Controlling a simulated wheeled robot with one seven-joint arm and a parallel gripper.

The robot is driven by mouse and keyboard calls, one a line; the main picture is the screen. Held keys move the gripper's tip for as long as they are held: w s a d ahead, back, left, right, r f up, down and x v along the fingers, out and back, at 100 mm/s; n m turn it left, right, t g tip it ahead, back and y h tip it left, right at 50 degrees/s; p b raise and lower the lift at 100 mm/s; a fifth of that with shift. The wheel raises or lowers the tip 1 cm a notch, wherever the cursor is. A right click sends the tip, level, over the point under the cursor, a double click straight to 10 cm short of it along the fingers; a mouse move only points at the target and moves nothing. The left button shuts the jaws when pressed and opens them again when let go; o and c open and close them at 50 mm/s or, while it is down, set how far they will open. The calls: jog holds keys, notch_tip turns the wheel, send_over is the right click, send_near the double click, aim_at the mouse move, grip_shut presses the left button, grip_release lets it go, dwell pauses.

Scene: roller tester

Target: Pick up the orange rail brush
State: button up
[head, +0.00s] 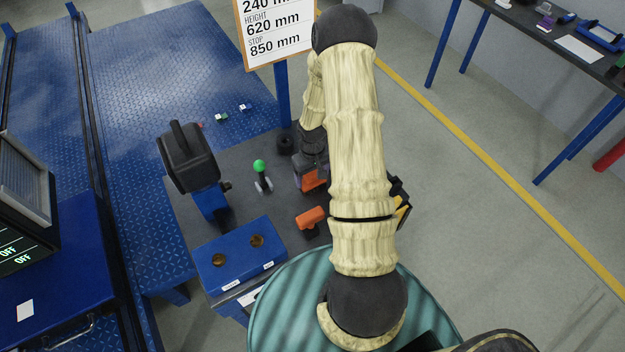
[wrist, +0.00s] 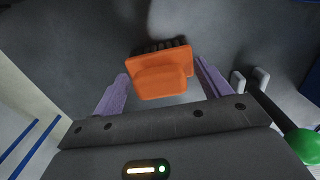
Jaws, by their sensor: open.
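The orange rail brush (wrist: 163,72) lies ahead of my gripper (wrist: 163,90) in the wrist view, between the two purple fingers. It is a blocky orange body with dark bristles along its far edge. The fingers are open, with gaps on both sides of the brush. In the head view an orange body (head: 314,181), which looks like the brush, shows just below my gripper on the dark grey bench top, partly hidden by my arm. My gripper's fingers are hard to make out there.
An orange-headed item (head: 311,217) stands nearer on the bench. A green-knobbed lever (head: 259,166) is left of my gripper; its knob also shows in the wrist view (wrist: 304,145). A blue box (head: 240,256) and a black-headed device (head: 187,158) stand further left. A sign (head: 275,30) rises behind.

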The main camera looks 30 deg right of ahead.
dwell(0.4)
jog(key=c, duration=1.1)
notch_tip(320, 180, up, 10)
jog(key=shift+r+b, duration=0.1)
jog(key=shift+b, duration=0.45)
